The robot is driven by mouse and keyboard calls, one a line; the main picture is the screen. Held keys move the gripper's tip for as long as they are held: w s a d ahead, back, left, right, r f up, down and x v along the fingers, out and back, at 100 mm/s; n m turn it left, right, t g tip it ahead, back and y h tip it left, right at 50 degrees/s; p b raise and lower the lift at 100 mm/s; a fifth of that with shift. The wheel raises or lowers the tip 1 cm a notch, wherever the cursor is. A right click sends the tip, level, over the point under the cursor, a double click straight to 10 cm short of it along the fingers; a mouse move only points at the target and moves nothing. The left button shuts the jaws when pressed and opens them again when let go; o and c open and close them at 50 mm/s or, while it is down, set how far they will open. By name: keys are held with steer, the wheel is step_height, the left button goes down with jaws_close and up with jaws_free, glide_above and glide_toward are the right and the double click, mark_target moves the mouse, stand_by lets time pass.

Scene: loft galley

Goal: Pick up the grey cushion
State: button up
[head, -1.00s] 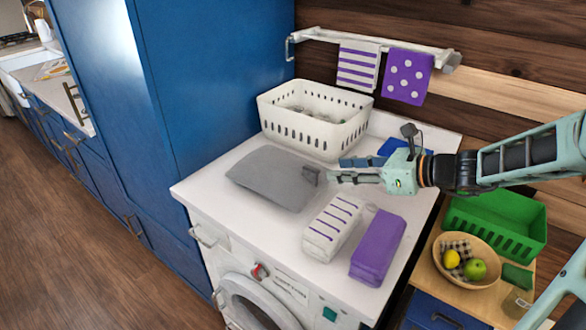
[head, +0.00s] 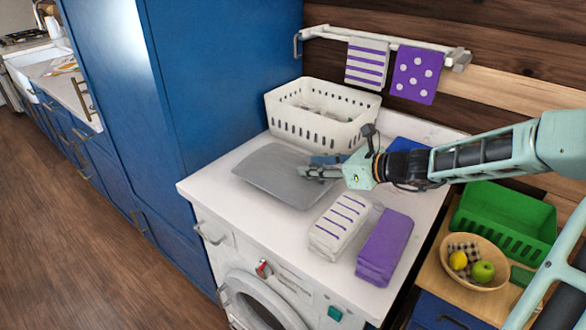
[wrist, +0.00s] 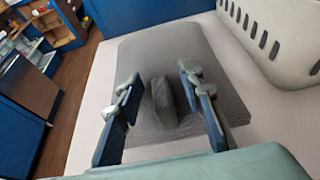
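The grey cushion (head: 275,178) lies flat on top of the white washing machine, in front of the white basket. In the wrist view the cushion (wrist: 160,50) spreads beneath and beyond my gripper. A dark grey raised tab (wrist: 164,103) stands on its near part. My gripper (head: 312,168) is over the cushion's right part. In the wrist view my gripper (wrist: 158,88) is open, one finger on each side of the tab, with visible gaps to both. In the head view the fingers hide the tab.
The white basket (head: 320,130) stands close behind the cushion. A striped towel (head: 339,226) and a purple towel (head: 384,247) lie in front and to the right. A blue cabinet (head: 220,90) rises at the left. A green crate (head: 505,225) and a fruit bowl (head: 445,262) are further right.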

steer(key=shift+c, duration=0.5)
jaws_close()
